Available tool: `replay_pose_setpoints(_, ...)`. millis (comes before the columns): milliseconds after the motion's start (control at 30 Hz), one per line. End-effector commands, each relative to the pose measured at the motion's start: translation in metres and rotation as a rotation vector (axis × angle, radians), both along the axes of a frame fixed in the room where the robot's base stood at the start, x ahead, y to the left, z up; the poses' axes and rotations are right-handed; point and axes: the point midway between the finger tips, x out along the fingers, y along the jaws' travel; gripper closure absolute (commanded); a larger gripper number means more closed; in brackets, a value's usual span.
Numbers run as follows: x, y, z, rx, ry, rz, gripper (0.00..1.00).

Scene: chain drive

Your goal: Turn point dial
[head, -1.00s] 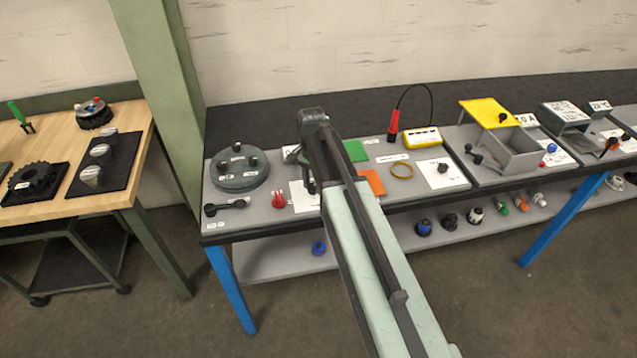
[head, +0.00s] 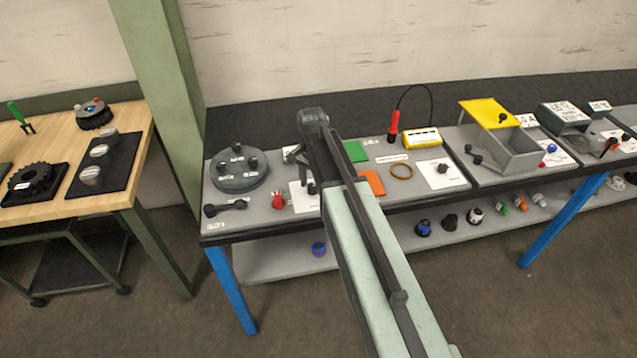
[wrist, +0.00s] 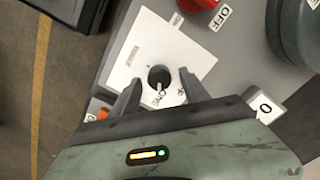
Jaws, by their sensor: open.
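A black dial (wrist: 159,77) with a light pointer mark sits on a white square plate (wrist: 150,48). I cannot tell how far the fingertips are above the plate. In the head view the white plate (head: 301,203) is on the bench below my gripper (head: 298,164), and my arm covers part of it.
A red knob (head: 278,201) with an OFF label is beside the plate. A round dark base (head: 239,177) with several pegs stands farther left.

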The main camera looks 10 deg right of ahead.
Motion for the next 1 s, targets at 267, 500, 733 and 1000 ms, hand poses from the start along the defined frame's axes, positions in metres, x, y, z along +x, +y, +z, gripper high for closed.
replay_pose_setpoints(267, 0.000, 0.000, 0.025, 0.001, 0.001, 0.000, 0.47)
replay_pose_setpoints(500, 0.000, 0.000, 0.070, 0.000, 0.000, 0.000, 0.47)
replay_pose_setpoints(733, 0.000, 0.000, 0.080, -0.001, -0.001, 0.000, 0.47)
replay_pose_setpoints(1000, 0.000, 0.000, 0.078, -0.001, -0.001, 0.000, 0.47)
